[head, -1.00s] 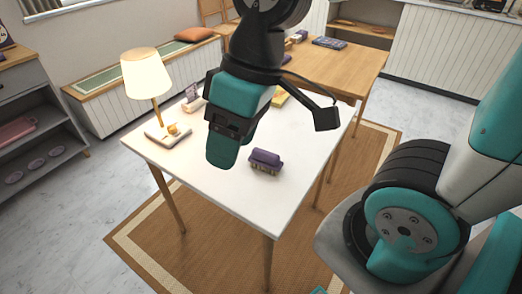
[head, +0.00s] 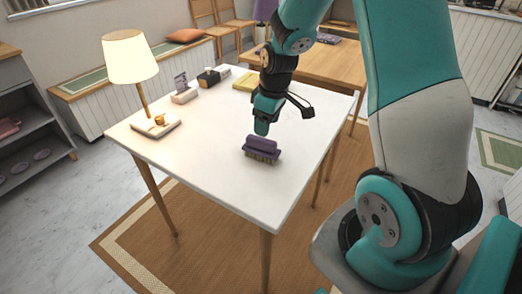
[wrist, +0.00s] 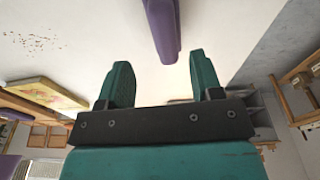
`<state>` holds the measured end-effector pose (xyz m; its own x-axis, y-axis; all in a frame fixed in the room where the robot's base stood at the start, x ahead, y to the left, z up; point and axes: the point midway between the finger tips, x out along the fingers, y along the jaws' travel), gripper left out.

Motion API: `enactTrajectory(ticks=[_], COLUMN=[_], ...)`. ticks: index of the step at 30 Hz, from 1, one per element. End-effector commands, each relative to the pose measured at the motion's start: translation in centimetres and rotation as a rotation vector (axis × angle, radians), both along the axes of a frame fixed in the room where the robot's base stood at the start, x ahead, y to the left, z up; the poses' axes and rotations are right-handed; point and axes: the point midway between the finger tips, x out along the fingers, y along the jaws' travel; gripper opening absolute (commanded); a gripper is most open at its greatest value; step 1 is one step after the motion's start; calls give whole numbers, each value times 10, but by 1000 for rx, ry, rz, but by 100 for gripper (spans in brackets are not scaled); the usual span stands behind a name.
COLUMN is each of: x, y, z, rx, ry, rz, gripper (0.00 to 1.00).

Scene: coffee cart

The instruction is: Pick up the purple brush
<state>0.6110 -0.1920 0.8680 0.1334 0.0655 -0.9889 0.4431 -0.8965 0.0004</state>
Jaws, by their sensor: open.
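The purple brush (head: 262,147) lies bristles down on the white table (head: 205,175), near its front right part. My gripper (head: 262,128) is above the table, just behind the brush in the head view. In the wrist view the brush (wrist: 163,25) shows at the top, beyond and between the two teal fingertips of my gripper (wrist: 160,75). The fingers are apart with nothing between them, and the brush looks clear of them. The bristles are hidden in the wrist view.
A lit lamp (head: 131,60) stands at the table's left. A card holder (head: 183,92), a dark box (head: 208,78) and a yellow item (head: 246,80) sit along the back. Small brown crumbs (wrist: 38,42) lie on the tabletop.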

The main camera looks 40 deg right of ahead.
Motion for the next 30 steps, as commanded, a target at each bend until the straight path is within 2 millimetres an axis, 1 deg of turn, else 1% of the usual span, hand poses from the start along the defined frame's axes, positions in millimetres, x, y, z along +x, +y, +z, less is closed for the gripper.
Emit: enactTrajectory(ticks=[1, 8, 13, 15, 17, 20, 30], x=[1, 3, 6, 8, 8, 9, 9], y=[1, 4, 12, 11, 12, 12, 12], z=[-8, -23, -49, -58, -64, -67, -67], rx=[0, 0, 2, 2, 1, 1, 0], ry=[4, 1, 3, 3, 2, 0, -1], rz=[0, 1, 2, 1, 0, 0, 0], gripper=[60, 60, 60, 60, 60, 60, 60])
